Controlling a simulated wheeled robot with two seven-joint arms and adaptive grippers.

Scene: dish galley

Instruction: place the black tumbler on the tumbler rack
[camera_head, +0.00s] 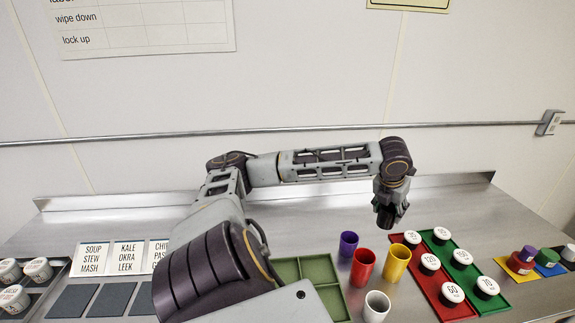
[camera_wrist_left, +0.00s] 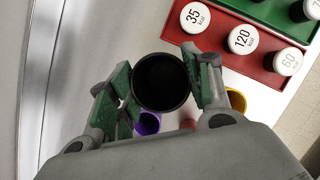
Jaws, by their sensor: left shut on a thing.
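The black tumbler (camera_wrist_left: 161,88) sits between the green-padded fingers of my left gripper (camera_wrist_left: 160,80), which is shut on it, with its round dark mouth facing the wrist camera. In the head view my left gripper (camera_head: 387,212) hangs above the counter, behind the yellow tumbler and near the red tray; the tumbler is hard to make out there. A green tray with square compartments (camera_head: 322,268), possibly the tumbler rack, lies left of the coloured tumblers, partly hidden by my left arm. My right gripper is out of view.
Purple (camera_head: 348,243), red (camera_head: 362,268), yellow (camera_head: 396,263) and white (camera_head: 376,307) tumblers stand on the counter. Red (camera_head: 428,283) and green (camera_head: 466,271) trays hold white-lidded items at right. Grey pads and label cards (camera_head: 92,259) lie at left. A wall rail runs behind.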

